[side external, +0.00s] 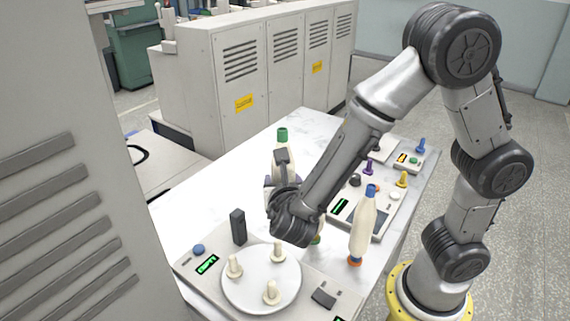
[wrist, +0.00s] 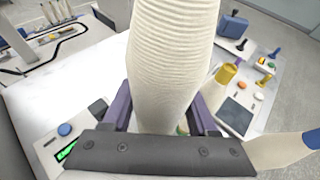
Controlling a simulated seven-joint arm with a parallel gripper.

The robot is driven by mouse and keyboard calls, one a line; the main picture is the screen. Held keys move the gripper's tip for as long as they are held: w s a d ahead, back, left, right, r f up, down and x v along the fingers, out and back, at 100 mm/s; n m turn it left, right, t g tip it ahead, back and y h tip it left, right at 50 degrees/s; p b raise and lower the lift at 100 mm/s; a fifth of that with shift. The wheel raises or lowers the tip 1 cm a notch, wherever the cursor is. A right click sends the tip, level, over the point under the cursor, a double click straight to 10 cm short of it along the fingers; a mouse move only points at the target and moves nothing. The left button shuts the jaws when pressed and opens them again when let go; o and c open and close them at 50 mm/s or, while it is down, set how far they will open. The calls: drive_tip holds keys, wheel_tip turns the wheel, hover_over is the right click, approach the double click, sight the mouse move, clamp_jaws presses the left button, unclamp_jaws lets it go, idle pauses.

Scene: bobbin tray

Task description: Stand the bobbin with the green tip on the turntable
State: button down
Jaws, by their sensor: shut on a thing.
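The bobbin with the green tip (side external: 282,136) is cream-coloured and roughly upright, its tip on top in the side view. My gripper (side external: 281,183) is shut on it; in the wrist view its wound body (wrist: 172,50) fills the middle between the purple jaws (wrist: 163,115). Its lower end is hidden by my wrist, so I cannot tell its height above the table. The turntable (side external: 244,292), a pale round disc with three cream pegs, is in front of and below my gripper in the side view. The pegs are empty.
A blue-tipped bobbin (side external: 362,228) stands right of my gripper. Another bobbin, yellow-tipped (wrist: 228,75), stands close behind the held one, mostly hidden in the side view. A dark block (side external: 238,227) rises beside the turntable. A control panel (side external: 378,232) lies to the right. The left tabletop is clear.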

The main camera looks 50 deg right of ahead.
drive_tip(key=a, duration=0.2)
drive_tip(key=a+n, duration=0.1)
drive_tip(key=shift+s+r+t+y, duration=0.15)
drive_tip(key=shift+s+t+y, duration=0.15)
drive_tip(key=shift+y, duration=0.1)
drive_tip(key=shift+a, duration=0.35)
drive_tip(key=shift+f, duration=1.25)
drive_tip(key=shift+f, duration=0.15)
drive_tip(key=shift+f, duration=0.35)
drive_tip(key=shift+f, duration=1.7)
drive_tip(key=shift+f, duration=0.3)
